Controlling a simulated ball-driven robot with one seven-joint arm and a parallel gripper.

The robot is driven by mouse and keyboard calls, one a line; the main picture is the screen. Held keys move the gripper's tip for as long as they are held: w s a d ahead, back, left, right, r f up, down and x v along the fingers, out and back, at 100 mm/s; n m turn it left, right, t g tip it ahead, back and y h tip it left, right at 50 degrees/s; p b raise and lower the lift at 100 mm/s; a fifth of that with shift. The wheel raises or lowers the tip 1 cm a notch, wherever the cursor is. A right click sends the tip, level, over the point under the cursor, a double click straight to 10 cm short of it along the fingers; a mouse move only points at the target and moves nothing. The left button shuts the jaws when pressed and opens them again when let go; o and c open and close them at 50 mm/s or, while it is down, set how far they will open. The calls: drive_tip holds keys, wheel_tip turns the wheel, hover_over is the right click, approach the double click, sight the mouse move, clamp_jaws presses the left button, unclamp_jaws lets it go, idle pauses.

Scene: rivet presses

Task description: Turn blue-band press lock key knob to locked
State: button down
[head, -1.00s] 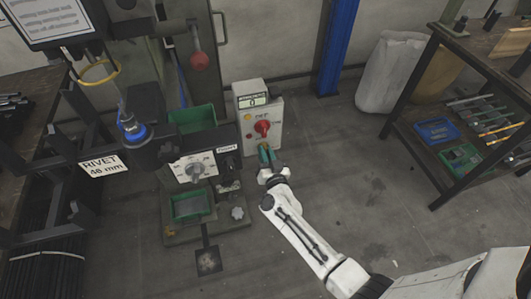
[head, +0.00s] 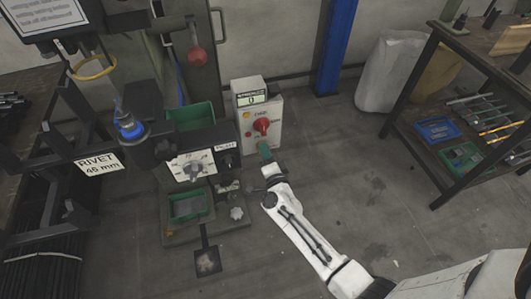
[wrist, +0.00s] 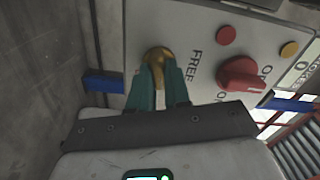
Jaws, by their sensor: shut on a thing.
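The lock key knob (wrist: 158,55) is a small brass-coloured knob on the pale control box (wrist: 185,20), with the word FREE printed beside it. My gripper (wrist: 160,72) has teal fingers and is shut on this knob in the wrist view, hiding its lower part. In the head view my gripper (head: 264,150) reaches the lower front of the control box (head: 274,104), below a red knob (head: 262,125). The brass knob is hidden there. The red knob (wrist: 240,73) also shows in the wrist view, right of my fingers and apart from them.
The press panel (head: 192,167) with its grey dial stands left of the box, above a green tray (head: 188,206). A blue post (head: 335,45) rises behind. A shelf rack (head: 435,110) stands at the right. The floor between is clear.

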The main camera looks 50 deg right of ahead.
drive_tip(key=shift+f+m+b, duration=0.1)
drive_tip(key=shift+m+b, duration=0.3)
drive_tip(key=shift+m, duration=1.4)
drive_tip(key=c, duration=1.1)
unclamp_jaws()
drive_tip(key=p+v, duration=0.1)
drive_tip(key=v, duration=0.9)
drive_tip(key=shift+s+a, duration=0.25)
drive_tip(key=shift+s, duration=0.1)
